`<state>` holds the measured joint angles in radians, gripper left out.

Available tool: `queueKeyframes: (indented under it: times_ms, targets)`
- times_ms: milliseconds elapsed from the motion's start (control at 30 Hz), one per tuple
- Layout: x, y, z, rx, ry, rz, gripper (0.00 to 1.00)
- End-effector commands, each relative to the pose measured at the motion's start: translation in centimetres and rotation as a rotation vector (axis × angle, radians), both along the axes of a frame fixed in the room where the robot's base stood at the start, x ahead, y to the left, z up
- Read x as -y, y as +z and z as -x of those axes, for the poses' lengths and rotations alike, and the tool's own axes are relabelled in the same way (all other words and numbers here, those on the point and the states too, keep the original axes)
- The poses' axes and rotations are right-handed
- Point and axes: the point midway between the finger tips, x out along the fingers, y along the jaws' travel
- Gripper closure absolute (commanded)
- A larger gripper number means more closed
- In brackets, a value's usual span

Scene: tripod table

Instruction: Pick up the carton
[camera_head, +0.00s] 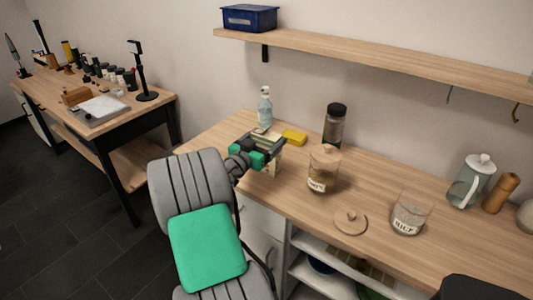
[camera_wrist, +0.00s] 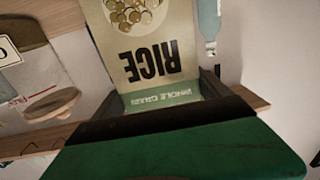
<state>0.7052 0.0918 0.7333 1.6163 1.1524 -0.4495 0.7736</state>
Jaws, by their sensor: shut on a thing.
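The carton (camera_wrist: 150,50) is a beige box with "RICE" printed on it, upside down in the wrist view, a picture of a bowl and a green band. It sits between the dark fingers of my gripper (camera_wrist: 160,92), which is shut on it.
On the counter (camera_head: 300,230) near my gripper stand a clear bottle (camera_head: 265,108), a yellow sponge-like block (camera_head: 294,137), a dark-lidded jar (camera_head: 335,124) and a labelled jar (camera_head: 323,170). A round lid (camera_head: 350,221) and a rice jar (camera_head: 410,215) are farther right. A shelf (camera_head: 350,56) runs above.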

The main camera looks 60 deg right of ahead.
Motion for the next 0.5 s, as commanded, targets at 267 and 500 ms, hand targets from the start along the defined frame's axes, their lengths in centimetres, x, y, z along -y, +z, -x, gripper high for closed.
queueKeyframes:
  times_ms: [267,500]
  targets:
    - [0.00,0.09,-0.02,0.001,0.000,0.001,0.87]
    - [0.01,0.40,-0.02,0.003,0.000,0.002,0.87]
